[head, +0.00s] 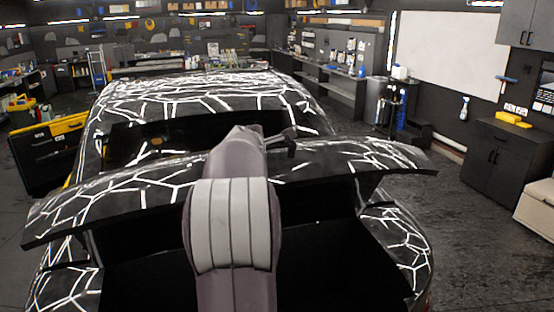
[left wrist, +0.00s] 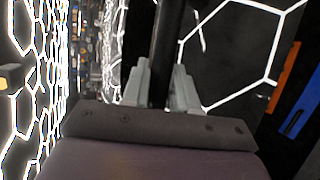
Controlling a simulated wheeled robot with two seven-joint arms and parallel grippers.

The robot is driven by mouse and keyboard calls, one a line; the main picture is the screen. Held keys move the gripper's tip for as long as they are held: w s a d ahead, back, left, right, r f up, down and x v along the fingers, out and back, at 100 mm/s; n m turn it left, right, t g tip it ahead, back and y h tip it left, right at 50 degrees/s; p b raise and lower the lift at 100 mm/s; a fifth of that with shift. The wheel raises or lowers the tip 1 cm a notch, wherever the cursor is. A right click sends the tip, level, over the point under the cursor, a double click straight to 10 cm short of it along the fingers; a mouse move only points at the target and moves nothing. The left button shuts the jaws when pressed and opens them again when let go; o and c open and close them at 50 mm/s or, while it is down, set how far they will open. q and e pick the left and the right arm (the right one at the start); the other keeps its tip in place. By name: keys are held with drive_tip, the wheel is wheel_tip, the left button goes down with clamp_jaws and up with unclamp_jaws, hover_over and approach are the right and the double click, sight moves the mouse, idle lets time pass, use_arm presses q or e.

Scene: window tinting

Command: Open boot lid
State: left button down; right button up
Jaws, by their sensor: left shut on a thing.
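The boot lid (head: 125,187) of the black car with white cracked-line patterning stands raised at the rear, with a wide wing-like edge across the view. Under it the dark boot opening (head: 320,255) shows. My left arm reaches up over the middle of the lid, and my left gripper (head: 288,137) is at the lid's upper side, small and partly hidden by the arm. In the left wrist view my left gripper (left wrist: 160,88) has its two grey fingers closed on a dark bar-like edge of the boot lid (left wrist: 166,40). My right gripper is not in view.
The car's roof (head: 200,90) and rear window lie beyond the lid. Dark cabinets (head: 510,160) and a pale box (head: 537,208) stand at the right. The floor right of the car is clear.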

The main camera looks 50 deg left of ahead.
use_arm(q)
drive_tip(key=shift+w+a+r, duration=0.25)
drive_tip(key=shift+a+r, duration=0.15)
drive_tip(key=shift+a, duration=0.2)
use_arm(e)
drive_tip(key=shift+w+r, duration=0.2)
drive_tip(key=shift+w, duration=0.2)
use_arm(q)
drive_tip(key=c, duration=1)
unclamp_jaws()
drive_tip(key=shift+o, duration=0.2)
drive_tip(key=shift+s+d, duration=0.15)
drive_tip(key=b+v, duration=0.4)
drive_tip(key=v, duration=0.8)
drive_tip(key=shift+r, duration=0.25)
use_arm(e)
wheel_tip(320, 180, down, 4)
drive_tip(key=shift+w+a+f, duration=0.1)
